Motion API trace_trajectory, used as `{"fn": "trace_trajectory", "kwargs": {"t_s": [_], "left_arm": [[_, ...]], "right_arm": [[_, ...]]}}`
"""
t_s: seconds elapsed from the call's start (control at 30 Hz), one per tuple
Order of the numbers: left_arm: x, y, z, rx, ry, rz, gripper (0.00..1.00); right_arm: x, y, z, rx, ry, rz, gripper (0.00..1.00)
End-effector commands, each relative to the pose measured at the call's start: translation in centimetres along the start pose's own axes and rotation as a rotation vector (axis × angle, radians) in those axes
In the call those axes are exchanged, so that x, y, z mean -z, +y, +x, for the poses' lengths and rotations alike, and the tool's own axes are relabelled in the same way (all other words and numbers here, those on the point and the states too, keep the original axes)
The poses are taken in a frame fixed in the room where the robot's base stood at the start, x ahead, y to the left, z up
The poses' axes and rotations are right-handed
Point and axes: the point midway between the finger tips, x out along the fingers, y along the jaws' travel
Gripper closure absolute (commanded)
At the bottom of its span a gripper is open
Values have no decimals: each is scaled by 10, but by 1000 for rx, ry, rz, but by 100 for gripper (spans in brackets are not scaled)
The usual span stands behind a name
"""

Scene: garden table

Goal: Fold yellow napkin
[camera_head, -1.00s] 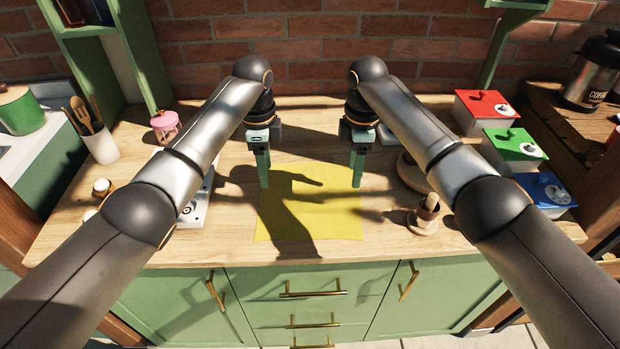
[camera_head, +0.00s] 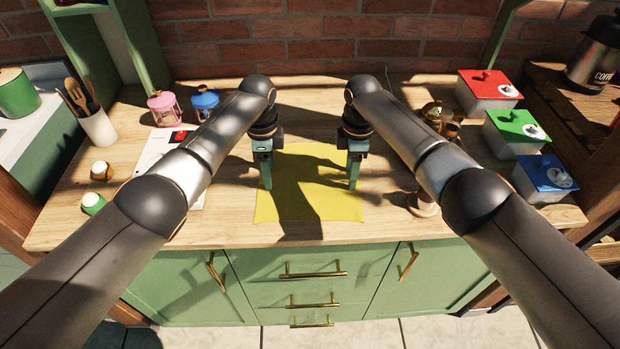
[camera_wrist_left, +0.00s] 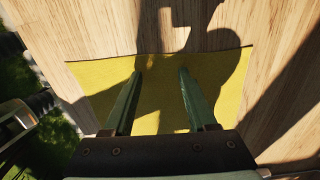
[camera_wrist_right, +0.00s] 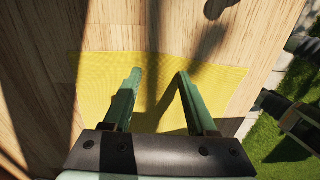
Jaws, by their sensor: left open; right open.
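The yellow napkin (camera_head: 310,205) lies spread flat on the wooden table, under the shadows of my arms. My right gripper (camera_head: 354,184) points down near the napkin's right edge. In the left wrist view the napkin (camera_wrist_left: 226,90) lies beneath two parted fingers (camera_wrist_left: 160,72). In the right wrist view the napkin (camera_wrist_right: 215,85) also lies below parted, empty fingers (camera_wrist_right: 160,74). I cannot tell how close the fingertips are to the cloth.
At the left stand a pink lantern (camera_head: 165,108), a blue lantern (camera_head: 205,104), a utensil cup (camera_head: 98,128) and small jars (camera_head: 93,203). At the right are a wooden stand (camera_head: 422,204), a brass pot (camera_head: 436,115) and red (camera_head: 488,90), green (camera_head: 515,132) and blue-lidded (camera_head: 544,180) boxes.

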Motion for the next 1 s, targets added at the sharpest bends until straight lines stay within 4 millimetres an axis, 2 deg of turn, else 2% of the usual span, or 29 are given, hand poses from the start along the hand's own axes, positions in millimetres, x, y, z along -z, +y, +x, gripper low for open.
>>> {"fn": "trace_trajectory", "kwargs": {"t_s": [0.27, 1.0], "left_arm": [[0, 0, 3, 0, 0, 0, 43], [0, 0, 3, 0, 0, -1, 85]], "right_arm": [[0, 0, 3, 0, 0, 0, 43], [0, 0, 3, 1, 0, 1, 85]]}}
